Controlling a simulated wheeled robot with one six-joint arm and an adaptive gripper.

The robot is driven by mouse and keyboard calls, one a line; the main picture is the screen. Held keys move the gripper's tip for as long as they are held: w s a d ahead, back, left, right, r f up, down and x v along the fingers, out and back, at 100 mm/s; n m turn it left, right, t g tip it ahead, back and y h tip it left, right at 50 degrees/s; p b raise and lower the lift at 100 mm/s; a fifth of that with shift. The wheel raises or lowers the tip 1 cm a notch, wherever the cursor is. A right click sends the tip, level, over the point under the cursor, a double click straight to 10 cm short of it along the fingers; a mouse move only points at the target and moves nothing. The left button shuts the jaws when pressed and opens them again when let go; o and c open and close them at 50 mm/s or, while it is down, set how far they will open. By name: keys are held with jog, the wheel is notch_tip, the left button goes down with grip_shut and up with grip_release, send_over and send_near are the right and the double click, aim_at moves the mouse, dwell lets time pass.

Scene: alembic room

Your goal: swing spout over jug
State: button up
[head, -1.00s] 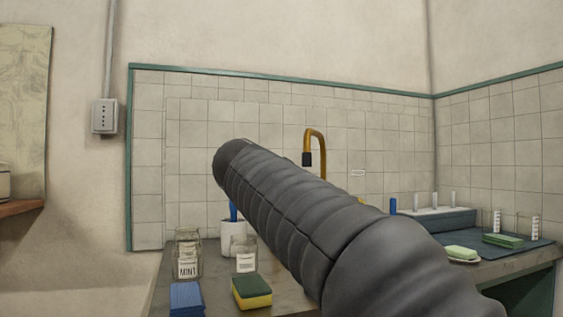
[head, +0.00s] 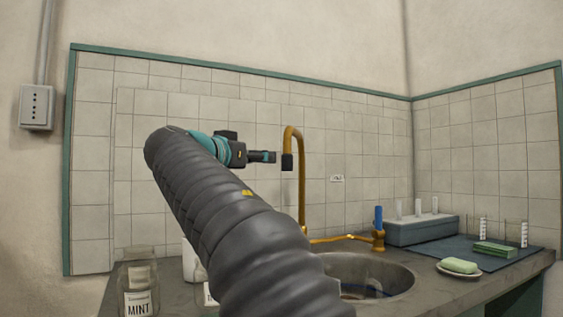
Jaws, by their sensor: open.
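The brass spout (head: 302,180) rises behind the sink and curves over to the left, with its dark tip (head: 288,162) pointing down. My gripper (head: 270,157) is open, beyond the end of my dark arm. It appears just left of the spout tip, with a narrow gap in the picture; the difference in depth is hard to judge. No jug can be clearly made out. My arm hides the left part of the sink basin (head: 398,277).
A blue-handled brass tap (head: 379,230) stands right of the spout. A labelled mint jar (head: 138,290) stands at the front left. Green soap on a dish (head: 459,267) and a grey rack (head: 422,228) are on the right.

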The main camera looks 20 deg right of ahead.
aim_at(284, 159)
jog(key=p+x, duration=0.3)
jog(key=x, duration=1)
jog(key=shift+w+d, duration=0.15)
jog(key=shift+d, duration=0.05)
grip_shut()
